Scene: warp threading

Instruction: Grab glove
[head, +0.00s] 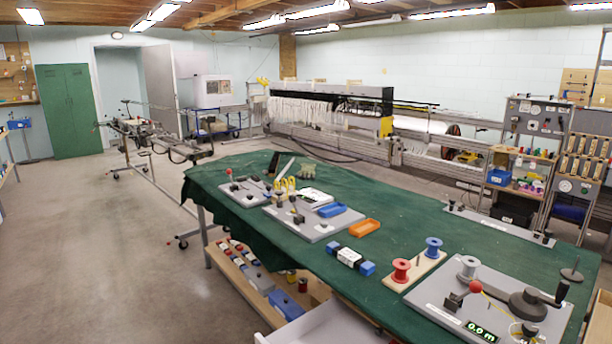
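A small pale beige-grey item (308,169) lies near the back left edge of the green-covered table (390,205). Its shape looks like a glove, but it is too small here to be sure. It lies behind a grey board (345,222) with yellow-handled parts, to the right of a dark upright piece. Neither of my grippers is in view.
A lower wooden shelf (255,290) juts out at front left. Open floor (110,260) lies left.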

